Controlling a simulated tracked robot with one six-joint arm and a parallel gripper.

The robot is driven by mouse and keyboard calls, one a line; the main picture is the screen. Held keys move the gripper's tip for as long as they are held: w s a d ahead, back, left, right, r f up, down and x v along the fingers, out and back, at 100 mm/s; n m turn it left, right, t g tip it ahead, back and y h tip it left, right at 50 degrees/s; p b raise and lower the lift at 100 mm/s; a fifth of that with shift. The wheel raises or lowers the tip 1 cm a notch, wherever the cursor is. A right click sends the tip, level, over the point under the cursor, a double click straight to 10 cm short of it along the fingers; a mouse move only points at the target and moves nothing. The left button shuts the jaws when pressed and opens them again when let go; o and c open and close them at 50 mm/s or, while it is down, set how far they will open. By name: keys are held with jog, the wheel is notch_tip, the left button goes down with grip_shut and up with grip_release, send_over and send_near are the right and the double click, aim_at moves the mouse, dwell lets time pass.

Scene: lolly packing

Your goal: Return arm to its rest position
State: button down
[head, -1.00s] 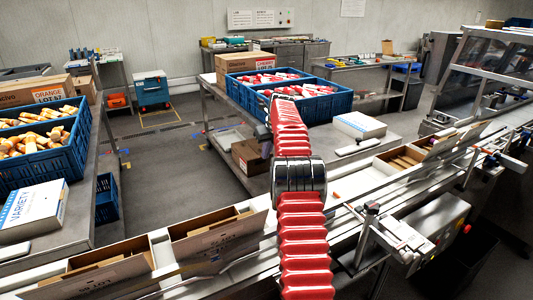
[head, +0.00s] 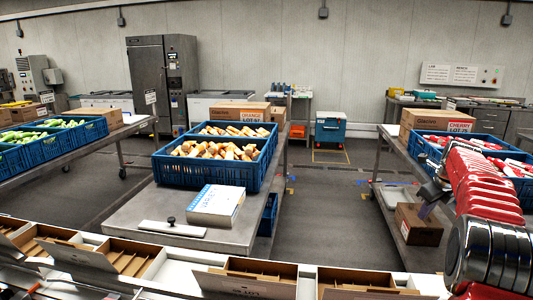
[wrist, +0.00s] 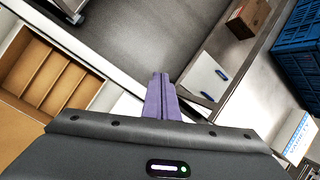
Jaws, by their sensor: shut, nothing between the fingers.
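My red arm shows at the right edge of the head view, bent, with a dark banded joint low in the picture.
An open carton (wrist: 52,75) with dividers lies left in the wrist view. In the head view, a table (head: 150,215) bears a blue crate (head: 205,172) of orange lollies and a white box (head: 216,205). Cartons (head: 130,257) line the front conveyor. Floor between tables is clear.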

jog(key=s+a+r+n, duration=0.5)
jog(key=s+a+n, duration=0.2)
jog(key=a, duration=0.5)
jog(key=s+a+r+n, duration=0.4)
jog(key=s+a+n, duration=0.4)
jog(key=a, duration=0.4)
jog(key=s+a+f+n, duration=0.3)
jog(key=s+a+n, duration=0.1)
jog(key=s, duration=0.4)
jog(key=s+a+f+n, duration=0.3)
jog(key=s+a+n, duration=0.2)
jog(key=s+n, duration=0.2)
jog(key=s+a+f+n+y, duration=0.1)
jog(key=s+a+f+n, duration=0.2)
jog(key=s, duration=0.7)
jog(key=a+n, duration=0.2)
jog(key=n, duration=0.1)
jog(key=shift+a+f+t, duration=0.15)
jog(key=shift+t, duration=0.25)
